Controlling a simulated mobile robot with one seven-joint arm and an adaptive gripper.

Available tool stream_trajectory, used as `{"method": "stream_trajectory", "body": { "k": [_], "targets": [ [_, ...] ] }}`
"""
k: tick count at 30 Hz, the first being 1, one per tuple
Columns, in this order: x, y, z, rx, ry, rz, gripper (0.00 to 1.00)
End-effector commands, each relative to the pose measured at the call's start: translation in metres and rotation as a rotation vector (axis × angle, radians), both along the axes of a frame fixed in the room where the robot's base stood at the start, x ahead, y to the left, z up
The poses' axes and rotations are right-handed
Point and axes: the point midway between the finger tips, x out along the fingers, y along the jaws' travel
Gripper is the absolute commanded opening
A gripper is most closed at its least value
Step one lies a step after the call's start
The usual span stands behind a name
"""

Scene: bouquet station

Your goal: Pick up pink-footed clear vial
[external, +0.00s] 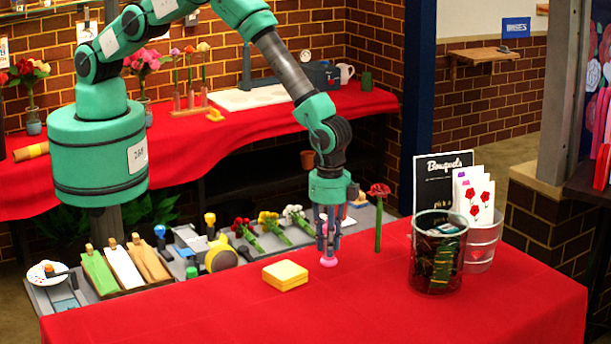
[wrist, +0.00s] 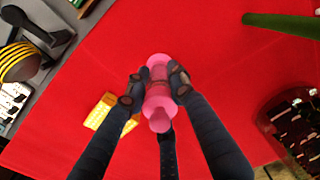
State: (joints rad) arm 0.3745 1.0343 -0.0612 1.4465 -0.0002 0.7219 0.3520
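The pink-footed clear vial (wrist: 158,92) shows in the wrist view between my fingertips, with pink at both ends and a pinkish see-through middle. In the external view its pink foot (external: 328,262) is at the red cloth's surface, below my fingers; I cannot tell if it touches the cloth. My gripper (external: 328,245) points straight down. In the wrist view, the dark fingertips of my gripper (wrist: 156,88) press against both sides of the vial. The vial's upper part is mostly hidden by my fingers in the external view.
A yellow block (external: 285,275) lies left of the vial. A red flower (external: 379,215) stands upright to the right. A clear bin (external: 437,255) and a card holder (external: 482,240) are farther right. A grey tool tray (external: 110,297) is at left. The front cloth (external: 330,315) is clear.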

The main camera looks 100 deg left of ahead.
Motion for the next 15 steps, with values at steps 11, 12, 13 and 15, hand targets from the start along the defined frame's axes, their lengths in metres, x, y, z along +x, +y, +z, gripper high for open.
{"method": "stream_trajectory", "body": {
  "k": [11,12,13,15],
  "targets": [
    [0.0007,-0.0003,0.0012,-0.001,-0.001,0.0,0.0],
    [0.0007,-0.0003,0.0016,0.0,-0.001,0.0,0.0],
    [0.0007,-0.0004,0.0021,-0.001,-0.002,0.0,0.0],
    [0.0009,-0.0004,0.0037,-0.001,-0.002,0.0,0.0]
  ]
}}
